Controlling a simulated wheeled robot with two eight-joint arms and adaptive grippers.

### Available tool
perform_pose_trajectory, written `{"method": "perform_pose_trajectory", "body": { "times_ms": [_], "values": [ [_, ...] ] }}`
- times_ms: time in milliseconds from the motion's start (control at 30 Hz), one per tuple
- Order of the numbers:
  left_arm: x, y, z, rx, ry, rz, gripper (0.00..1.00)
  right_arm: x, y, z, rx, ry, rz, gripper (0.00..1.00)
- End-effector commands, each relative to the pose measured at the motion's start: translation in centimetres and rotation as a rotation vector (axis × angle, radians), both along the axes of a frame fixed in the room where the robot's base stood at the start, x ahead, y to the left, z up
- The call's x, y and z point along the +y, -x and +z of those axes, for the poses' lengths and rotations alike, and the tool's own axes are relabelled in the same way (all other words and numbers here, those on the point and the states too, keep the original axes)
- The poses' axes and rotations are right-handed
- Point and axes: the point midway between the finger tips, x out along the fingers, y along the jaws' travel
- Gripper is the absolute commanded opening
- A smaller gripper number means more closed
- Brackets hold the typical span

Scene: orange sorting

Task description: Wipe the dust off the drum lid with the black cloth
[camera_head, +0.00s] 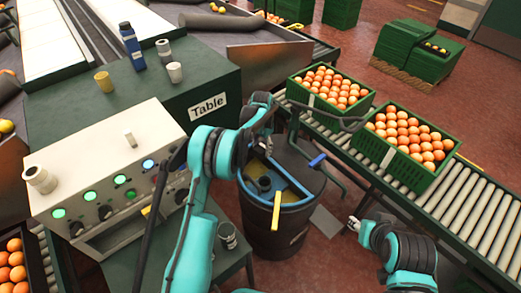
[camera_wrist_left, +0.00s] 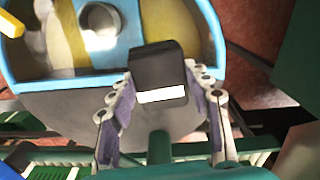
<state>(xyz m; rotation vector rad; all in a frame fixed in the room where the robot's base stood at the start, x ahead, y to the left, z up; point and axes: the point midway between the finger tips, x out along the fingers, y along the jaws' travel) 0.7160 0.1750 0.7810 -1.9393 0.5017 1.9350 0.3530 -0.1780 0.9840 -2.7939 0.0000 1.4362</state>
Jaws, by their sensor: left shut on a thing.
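The dark drum (camera_head: 275,228) stands in the middle of the head view. Its lid (camera_head: 296,188) has a blue rim and dull yellow patches on top. My left gripper (camera_head: 263,148) is over the lid's far side. In the left wrist view, its fingers (camera_wrist_left: 160,78) are shut on a black block-like piece with a white stripe, which looks like the black cloth (camera_wrist_left: 158,65). It overlaps the lid's blue rim (camera_wrist_left: 205,35); I cannot tell whether it touches. My right gripper (camera_head: 353,224) is right of the drum, away from the lid; its jaws are too small to read.
A roller conveyor (camera_head: 465,215) with two green crates (camera_head: 350,113) of oranges runs behind and right of the drum. A control box (camera_head: 95,150) and a dark green table (camera_head: 225,85) with cups and a blue bottle (camera_head: 131,45) are at the left.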

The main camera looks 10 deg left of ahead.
Motion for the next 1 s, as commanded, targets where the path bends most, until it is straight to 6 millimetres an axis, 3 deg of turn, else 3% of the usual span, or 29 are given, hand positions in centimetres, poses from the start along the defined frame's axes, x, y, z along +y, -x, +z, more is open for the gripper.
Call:
{"method": "perform_pose_trajectory", "body": {
  "times_ms": [400, 1000],
  "values": [
    [-0.5, 0.5, 3.9, 0.002, -0.001, 0.003, 0.11, 0.0, 0.0, 2.1, 0.000, 0.000, 0.000, 0.40],
    [-0.6, 0.6, 4.2, 0.002, -0.001, 0.003, 0.10, 0.0, 0.0, 2.2, 0.000, 0.000, 0.000, 0.40]
  ]
}}
